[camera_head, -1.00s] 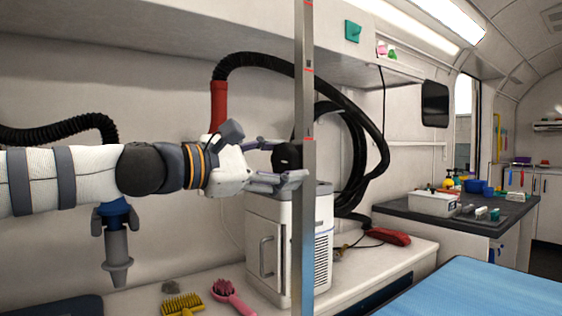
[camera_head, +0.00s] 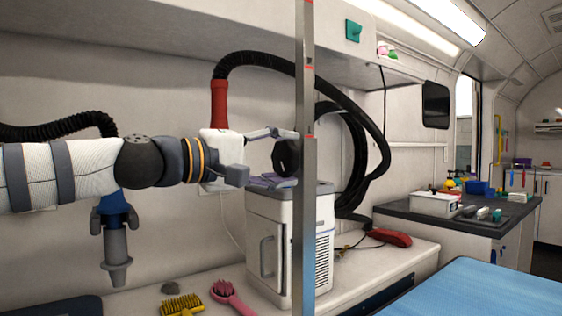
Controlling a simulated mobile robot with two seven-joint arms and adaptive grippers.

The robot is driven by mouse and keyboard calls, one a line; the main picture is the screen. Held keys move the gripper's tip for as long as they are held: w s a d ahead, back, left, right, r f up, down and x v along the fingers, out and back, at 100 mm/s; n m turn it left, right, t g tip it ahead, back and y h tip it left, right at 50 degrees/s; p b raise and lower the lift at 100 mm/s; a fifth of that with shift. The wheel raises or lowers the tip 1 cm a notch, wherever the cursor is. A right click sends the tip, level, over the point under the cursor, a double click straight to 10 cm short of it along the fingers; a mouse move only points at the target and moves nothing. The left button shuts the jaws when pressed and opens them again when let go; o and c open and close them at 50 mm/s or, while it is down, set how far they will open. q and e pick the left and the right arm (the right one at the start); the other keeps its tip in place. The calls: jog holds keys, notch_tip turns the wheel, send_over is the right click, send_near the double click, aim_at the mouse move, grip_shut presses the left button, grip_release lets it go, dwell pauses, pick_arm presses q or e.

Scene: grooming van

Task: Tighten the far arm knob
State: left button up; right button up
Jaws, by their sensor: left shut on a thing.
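The black arm knob (camera_head: 286,157) sits against the left side of the upright metal post (camera_head: 305,95). My left gripper (camera_head: 284,156) reaches in from the left and is shut on the knob. One finger shows at the knob's upper left, and the other runs below it. The knob's right side is hidden by the post. My right gripper is out of view.
A white dryer unit (camera_head: 268,246) stands on the bench under the gripper, with a black hose looping above. A yellow brush (camera_head: 182,305) and pink brush (camera_head: 230,296) lie at the front. A blue table top (camera_head: 470,292) is at the lower right.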

pick_arm(q)
jog(key=m+b, duration=0.1)
jog(key=m, duration=0.5)
jog(key=shift+r, duration=0.15)
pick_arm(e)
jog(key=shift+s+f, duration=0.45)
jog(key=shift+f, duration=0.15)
pick_arm(q)
jog(key=shift+m, duration=0.3)
jog(key=o, duration=1.2)
jog(key=shift+c, duration=0.2)
jog(key=shift+s, duration=0.1)
jog(key=v, duration=1.2)
